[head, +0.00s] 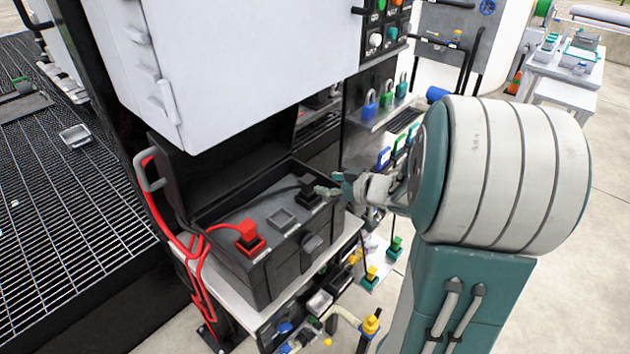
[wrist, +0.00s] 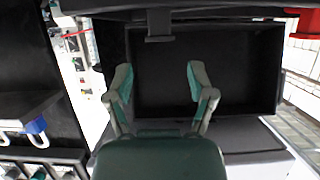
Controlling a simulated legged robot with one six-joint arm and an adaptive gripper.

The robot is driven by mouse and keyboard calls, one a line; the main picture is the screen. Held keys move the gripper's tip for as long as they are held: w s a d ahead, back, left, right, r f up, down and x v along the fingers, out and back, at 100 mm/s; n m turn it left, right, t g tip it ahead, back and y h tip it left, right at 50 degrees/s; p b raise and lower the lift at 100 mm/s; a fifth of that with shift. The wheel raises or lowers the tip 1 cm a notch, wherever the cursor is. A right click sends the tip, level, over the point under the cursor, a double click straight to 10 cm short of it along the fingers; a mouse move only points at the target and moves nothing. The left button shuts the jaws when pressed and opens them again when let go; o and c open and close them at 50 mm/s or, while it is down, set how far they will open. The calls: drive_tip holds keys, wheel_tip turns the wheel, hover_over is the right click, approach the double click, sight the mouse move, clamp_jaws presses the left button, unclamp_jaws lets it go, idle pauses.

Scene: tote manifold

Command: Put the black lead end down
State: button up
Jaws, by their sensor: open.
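The black lead end (head: 308,187) stands upright in a black square holder on the right part of the open black case (head: 262,288). My gripper (head: 338,186) is just to the right of it in the head view; whether they touch is hard to tell. In the wrist view my gripper (wrist: 162,85) has its two teal-and-grey fingers spread apart, with nothing seen between them. The red lead end (head: 246,232) sits in a red holder at the case's left.
A white cabinet (head: 240,60) hangs close above the case. Red cables (head: 196,275) loop down its left side. Padlocks (head: 386,97) stand on a shelf behind.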

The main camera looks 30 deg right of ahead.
drive_tip(key=s+r+m+h, duration=0.4)
drive_tip(key=r+h, duration=0.5)
drive_tip(key=r, duration=0.2)
drive_tip(key=s+a+f+g+y, duration=0.3)
drive_tip(key=s+a+g, duration=0.4)
drive_tip(key=s+a, duration=0.9)
drive_tip(key=shift+a+f+y, duration=0.15)
drive_tip(key=shift+a+y, duration=0.2)
drive_tip(key=shift+y, duration=0.35)
